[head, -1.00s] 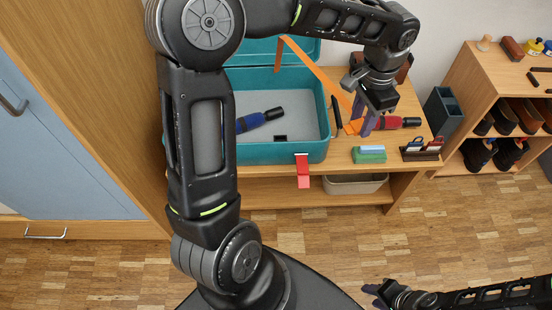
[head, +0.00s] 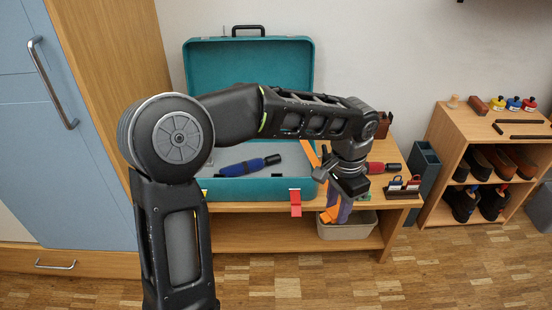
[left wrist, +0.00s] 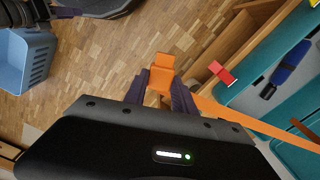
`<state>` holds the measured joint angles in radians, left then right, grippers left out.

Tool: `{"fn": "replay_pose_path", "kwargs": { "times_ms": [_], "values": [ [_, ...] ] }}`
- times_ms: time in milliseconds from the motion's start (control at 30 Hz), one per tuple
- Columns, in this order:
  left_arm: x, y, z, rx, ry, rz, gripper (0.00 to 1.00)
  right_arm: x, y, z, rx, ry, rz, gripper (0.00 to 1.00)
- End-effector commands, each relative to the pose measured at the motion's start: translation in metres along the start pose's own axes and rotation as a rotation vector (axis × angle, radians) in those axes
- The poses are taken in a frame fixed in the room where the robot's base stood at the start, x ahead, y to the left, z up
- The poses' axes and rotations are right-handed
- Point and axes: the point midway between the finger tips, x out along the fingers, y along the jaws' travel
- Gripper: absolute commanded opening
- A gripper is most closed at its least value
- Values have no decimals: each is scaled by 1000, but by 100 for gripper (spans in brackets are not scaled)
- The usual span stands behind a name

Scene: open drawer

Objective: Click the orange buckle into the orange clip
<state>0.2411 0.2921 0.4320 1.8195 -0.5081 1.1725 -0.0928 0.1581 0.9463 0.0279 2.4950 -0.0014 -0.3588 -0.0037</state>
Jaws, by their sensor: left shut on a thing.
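The orange buckle (head: 328,215) is between the purple fingers of my left gripper (head: 339,212), in front of the bench's front edge and right of the teal case (head: 250,188). In the left wrist view the buckle (left wrist: 160,74) sticks out past the fingertips of the left gripper (left wrist: 160,92). Its orange strap (left wrist: 245,119) runs back to the case; part of the strap (head: 311,154) shows beside my arm. A red clip (head: 295,203) hangs on the case front, apart from the buckle. I cannot make out an orange clip. My right gripper is out of view.
The case stands open with a blue-handled tool (head: 250,166) inside. A red tool (head: 383,168) and a small rack (head: 403,188) lie at the right of the bench. Floor in front is clear.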

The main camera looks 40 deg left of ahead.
Motion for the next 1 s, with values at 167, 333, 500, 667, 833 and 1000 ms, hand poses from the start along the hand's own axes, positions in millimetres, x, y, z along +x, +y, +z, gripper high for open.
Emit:
{"fn": "replay_pose_path", "kwargs": {
  "times_ms": [167, 333, 500, 667, 833, 1000],
  "values": [
    [11, 1, -10, -1, 23, 1, 0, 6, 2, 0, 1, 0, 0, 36],
    [42, 2, -49, -13, 127, 0, 0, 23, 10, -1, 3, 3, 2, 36],
    [70, -20, -111, -83, 374, -17, 0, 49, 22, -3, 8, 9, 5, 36],
    [72, -49, -139, -155, 570, -48, 0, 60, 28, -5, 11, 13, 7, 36],
    [73, -72, -149, -208, 687, -76, 0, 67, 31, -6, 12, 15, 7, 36],
    [74, -94, -154, -260, 789, -111, 0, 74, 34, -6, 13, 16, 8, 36]
  ]
}}
